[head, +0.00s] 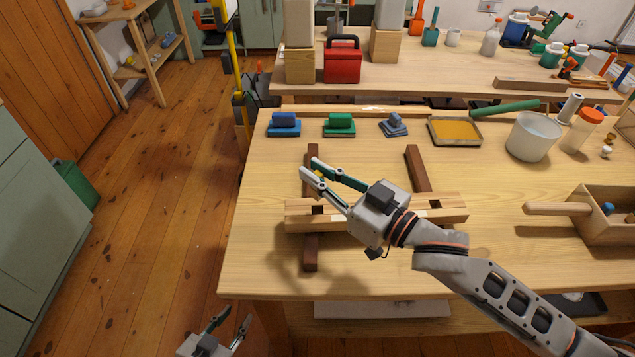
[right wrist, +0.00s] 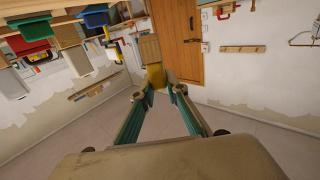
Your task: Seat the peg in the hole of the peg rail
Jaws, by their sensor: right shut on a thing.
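The peg rail (head: 375,219) is a pale wooden bar lying across two dark brown bars on the bench. A dark square hole (head: 318,209) shows near its left end and another hole (head: 435,204) near its right end. My right gripper (head: 309,166) is above the rail, its fingers pointing to the upper left. It also shows in the right wrist view (right wrist: 159,90), with a yellowish piece (right wrist: 155,77) between the fingertips. I take this for the held peg, but its outline is unclear. My left gripper (head: 231,322) is open and empty, low beside the bench's left front corner.
The wooden bench (head: 265,240) carries blue and green blocks, a yellow tray (head: 455,131), a white bucket (head: 533,136) and an orange-capped bottle (head: 582,130) at the back. A wooden box with a handle (head: 600,222) stands at right. The bench's left front is clear.

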